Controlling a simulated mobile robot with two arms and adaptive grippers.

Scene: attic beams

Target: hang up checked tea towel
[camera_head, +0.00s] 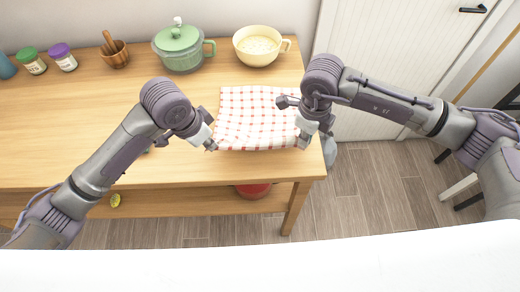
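The red-and-white checked tea towel (254,112) lies spread on the right part of the wooden table (60,132), near its front and right edges. My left gripper (212,146) is at the towel's front left corner. My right gripper (302,142) is at the front right corner. The front edge of the towel spans between the two grippers. The fingers are small and partly hidden by the wrists, so I cannot tell whether either is closed on the cloth. No hook or rail for the towel is clear in this view.
A green lidded pot (180,50), a cream bowl (257,46), a mortar with pestle (115,52) and spice jars (62,57) stand along the back. A red pot (252,190) is on the shelf below. A white door (385,45) is at the right, with open floor before it.

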